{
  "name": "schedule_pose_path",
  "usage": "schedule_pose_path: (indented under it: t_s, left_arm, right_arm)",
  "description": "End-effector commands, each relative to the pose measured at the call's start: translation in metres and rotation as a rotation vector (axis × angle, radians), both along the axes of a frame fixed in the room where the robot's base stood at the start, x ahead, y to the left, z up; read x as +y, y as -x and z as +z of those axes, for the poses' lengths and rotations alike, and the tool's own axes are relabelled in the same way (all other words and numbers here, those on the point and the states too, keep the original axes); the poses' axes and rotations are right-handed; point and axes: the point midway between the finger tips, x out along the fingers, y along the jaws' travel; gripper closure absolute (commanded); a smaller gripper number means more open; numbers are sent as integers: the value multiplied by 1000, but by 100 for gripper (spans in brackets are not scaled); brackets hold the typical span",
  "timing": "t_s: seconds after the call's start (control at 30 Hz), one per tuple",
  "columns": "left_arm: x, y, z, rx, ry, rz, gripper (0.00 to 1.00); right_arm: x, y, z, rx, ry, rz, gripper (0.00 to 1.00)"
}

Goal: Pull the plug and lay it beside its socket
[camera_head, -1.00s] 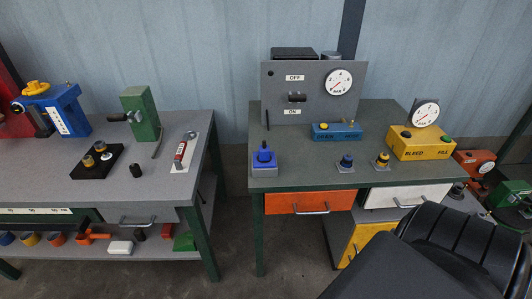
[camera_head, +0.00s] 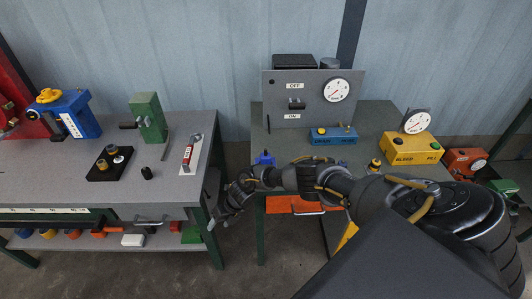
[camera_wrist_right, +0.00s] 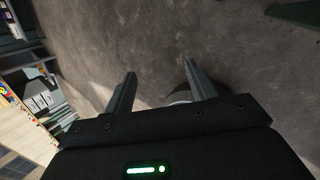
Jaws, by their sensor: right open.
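A blue fitting (camera_head: 265,158), which looks like the plug on its socket, stands at the front left of the right-hand bench. Its lower part is hidden behind my right arm, and I cannot tell the plug from the socket here. My right gripper (camera_head: 213,218) is open and empty, low over the gap between the two benches, to the left of and below the blue fitting. In the right wrist view its two fingers (camera_wrist_right: 158,90) are spread apart above bare floor. My left gripper is not in view.
A grey panel (camera_head: 327,98) with a gauge, a small blue box (camera_head: 333,140) and a yellow box (camera_head: 412,150) stand on the right-hand bench. A yellow-topped knob (camera_head: 374,165) shows behind my arm. The left bench (camera_head: 60,175) carries a blue machine, a green block and a red-handled tool.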

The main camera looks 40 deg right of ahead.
Motion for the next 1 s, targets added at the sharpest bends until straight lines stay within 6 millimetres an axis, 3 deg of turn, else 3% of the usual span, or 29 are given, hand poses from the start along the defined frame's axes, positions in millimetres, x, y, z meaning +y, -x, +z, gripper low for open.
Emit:
schedule_pose_path:
  t_s: [0.03,0.1,0.3,0.4,0.53,0.7,1.0]
  left_arm:
    - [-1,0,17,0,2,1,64]
    - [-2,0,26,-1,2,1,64]
    - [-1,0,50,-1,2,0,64]
    - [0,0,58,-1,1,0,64]
    - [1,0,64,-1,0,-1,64]
    - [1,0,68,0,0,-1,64]
    - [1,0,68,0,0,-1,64]
  right_arm:
    - [-21,-15,42,-48,74,134,44]
    - [-50,-24,78,-87,168,310,44]
    - [-139,-34,176,-114,396,707,44]
    - [-176,-32,213,-99,467,834,44]
    - [-210,-27,247,-74,523,942,44]
    - [-234,-21,271,-51,555,1014,44]
    - [-240,-19,276,-44,562,1034,44]
